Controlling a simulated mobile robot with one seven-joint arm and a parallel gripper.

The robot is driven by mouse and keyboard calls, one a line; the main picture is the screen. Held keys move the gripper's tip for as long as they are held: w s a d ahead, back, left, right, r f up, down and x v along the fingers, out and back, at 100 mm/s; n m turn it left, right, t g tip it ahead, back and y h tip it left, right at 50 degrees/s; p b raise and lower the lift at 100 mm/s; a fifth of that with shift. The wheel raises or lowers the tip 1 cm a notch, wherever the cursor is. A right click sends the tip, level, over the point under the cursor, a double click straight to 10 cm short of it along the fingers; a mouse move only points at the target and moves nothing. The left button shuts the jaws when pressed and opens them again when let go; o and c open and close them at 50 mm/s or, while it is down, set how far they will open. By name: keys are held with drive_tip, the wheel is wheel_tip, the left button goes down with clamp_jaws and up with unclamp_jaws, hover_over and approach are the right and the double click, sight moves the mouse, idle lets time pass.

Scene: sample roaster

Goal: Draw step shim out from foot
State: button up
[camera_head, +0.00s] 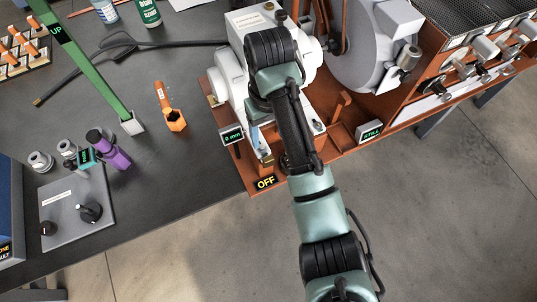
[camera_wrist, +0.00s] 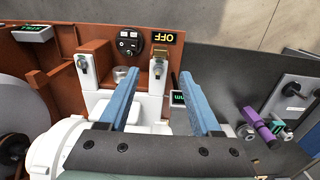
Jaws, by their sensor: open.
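The white motor housing (camera_head: 258,45) stands on an orange base (camera_head: 243,172). A white foot (camera_wrist: 157,80) with a small brass-coloured piece (camera_wrist: 160,52) at its top shows beyond my fingers in the wrist view. The brass piece also shows in the head view (camera_head: 266,157). I cannot tell for sure which piece is the step shim. My gripper (camera_wrist: 166,100) is open, its two blue fingers apart with nothing held between them. In the head view my arm hides most of the gripper; one blue finger (camera_head: 256,137) shows beside the white housing.
A "0 mm" display (camera_head: 232,136) and an "OFF" sign (camera_head: 265,183) sit at the base's edge. A grey drum (camera_head: 372,45) stands to the right.

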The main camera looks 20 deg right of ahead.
sight(269, 159)
wheel_tip(269, 159, down, 13)
drive_tip(key=shift+r+b, duration=0.15)
drive_tip(key=shift+b, duration=0.95)
clamp_jaws()
drive_tip(key=shift+w+r, duration=0.1)
idle(0.6)
